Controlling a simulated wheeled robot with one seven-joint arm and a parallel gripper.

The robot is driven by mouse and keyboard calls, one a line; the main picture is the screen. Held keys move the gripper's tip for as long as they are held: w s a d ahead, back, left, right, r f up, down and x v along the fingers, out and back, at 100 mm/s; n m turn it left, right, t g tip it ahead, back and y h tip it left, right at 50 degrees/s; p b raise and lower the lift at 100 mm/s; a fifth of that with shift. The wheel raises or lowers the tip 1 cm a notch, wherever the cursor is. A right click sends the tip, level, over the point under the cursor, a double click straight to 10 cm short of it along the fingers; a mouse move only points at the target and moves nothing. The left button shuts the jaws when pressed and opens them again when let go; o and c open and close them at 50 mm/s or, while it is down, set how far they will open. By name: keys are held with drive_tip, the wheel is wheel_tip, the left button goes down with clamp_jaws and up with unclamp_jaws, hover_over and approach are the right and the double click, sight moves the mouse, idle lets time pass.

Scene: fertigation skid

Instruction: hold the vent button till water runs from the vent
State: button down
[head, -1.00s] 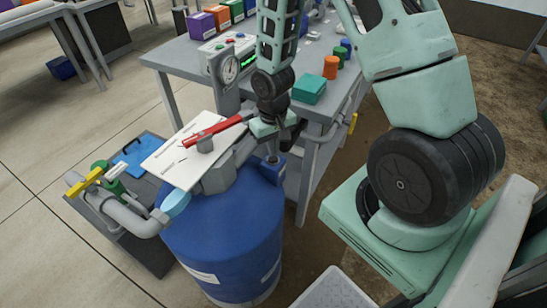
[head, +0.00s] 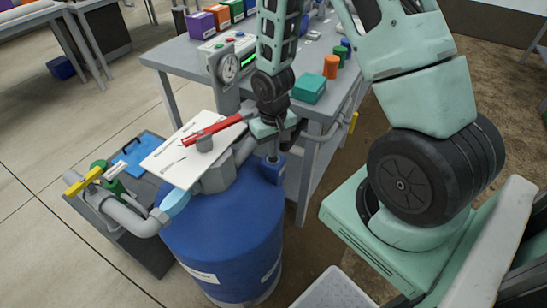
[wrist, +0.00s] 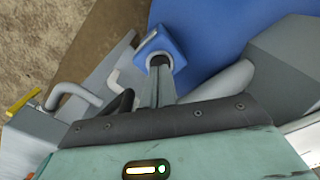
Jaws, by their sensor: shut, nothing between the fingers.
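My gripper (head: 272,156) points down at the blue vent block (head: 268,172) on top of the blue tank (head: 220,240). In the wrist view its closed fingers (wrist: 159,84) reach to the dark round opening or button (wrist: 160,61) in the face of the blue vent block (wrist: 172,41). The fingertips overlap the dark spot; I cannot tell whether they press it. The gripper is shut with nothing held. Part of the vent block is hidden by the fingers. I see no running water in either view.
A grey bench (head: 180,52) holds colored boxes. A pipe with a yellow-handled valve (head: 84,182) is at left. Grey pipes pass close beside the fingers.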

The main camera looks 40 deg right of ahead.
drive_tip(key=shift+f+b, duration=0.45)
drive_tip(key=shift+f, duration=0.25)
drive_tip(key=shift+r, duration=0.1)
idle(4.5)
wheel_tip(320, 180, up, 7)
drive_tip(key=p, duration=0.6)
drive_tip(key=shift+p, duration=0.3)
idle(0.4)
